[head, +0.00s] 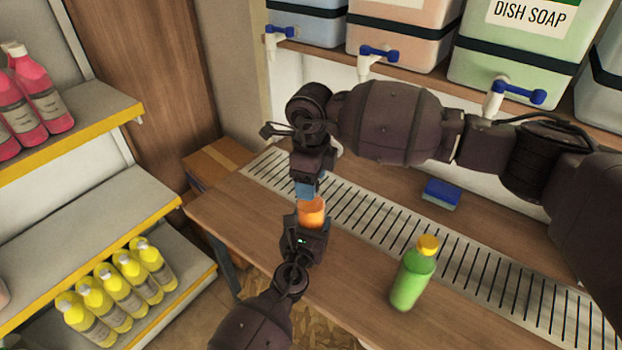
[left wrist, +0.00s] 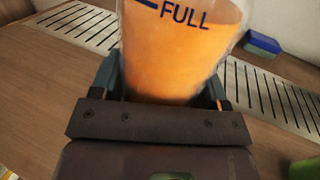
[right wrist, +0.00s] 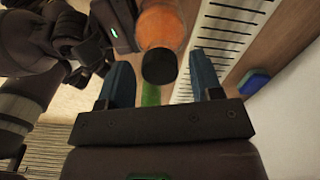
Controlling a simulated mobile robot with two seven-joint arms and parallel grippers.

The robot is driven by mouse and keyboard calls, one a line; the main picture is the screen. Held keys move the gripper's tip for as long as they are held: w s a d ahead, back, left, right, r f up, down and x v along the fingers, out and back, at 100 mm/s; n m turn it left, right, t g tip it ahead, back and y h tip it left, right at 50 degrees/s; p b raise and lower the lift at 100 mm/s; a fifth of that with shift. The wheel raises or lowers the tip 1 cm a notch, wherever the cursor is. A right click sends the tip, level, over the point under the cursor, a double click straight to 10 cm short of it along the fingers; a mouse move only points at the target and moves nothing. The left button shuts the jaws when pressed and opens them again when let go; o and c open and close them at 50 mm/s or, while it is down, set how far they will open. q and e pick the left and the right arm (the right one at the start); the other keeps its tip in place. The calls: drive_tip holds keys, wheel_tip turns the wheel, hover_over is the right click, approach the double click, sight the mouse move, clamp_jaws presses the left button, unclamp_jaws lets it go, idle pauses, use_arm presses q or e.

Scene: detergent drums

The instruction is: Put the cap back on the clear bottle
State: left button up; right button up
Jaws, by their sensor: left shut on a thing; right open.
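The clear bottle (head: 311,212) holds orange liquid and stands above the wooden counter in my left gripper (head: 306,236), which is shut on it. In the left wrist view the bottle (left wrist: 185,45) shows a blue "FULL" mark, with a finger on each side; its top is out of frame. My right gripper (head: 305,190) is directly above the bottle, pointing down. In the right wrist view a black cap (right wrist: 159,66) sits at the bottle's top, between the open right fingers (right wrist: 163,82) with gaps on both sides. I cannot tell how firmly it is seated.
A green bottle (head: 412,278) with a yellow cap stands on the counter (head: 350,290) to the right. A blue sponge (head: 441,194) lies behind it near the slotted drain strip (head: 480,265). Drums with taps (head: 515,95) line the back shelf. Shelves of bottles (head: 120,290) stand left.

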drive_tip(key=shift+r, duration=2.2)
drive_tip(key=shift+r+n, duration=0.4)
drive_tip(key=shift+n, duration=0.2)
wheel_tip(320, 180, up, 3)
drive_tip(key=n, duration=0.4)
drive_tip(key=shift+f, duration=0.2)
drive_tip(key=shift+f, duration=4)
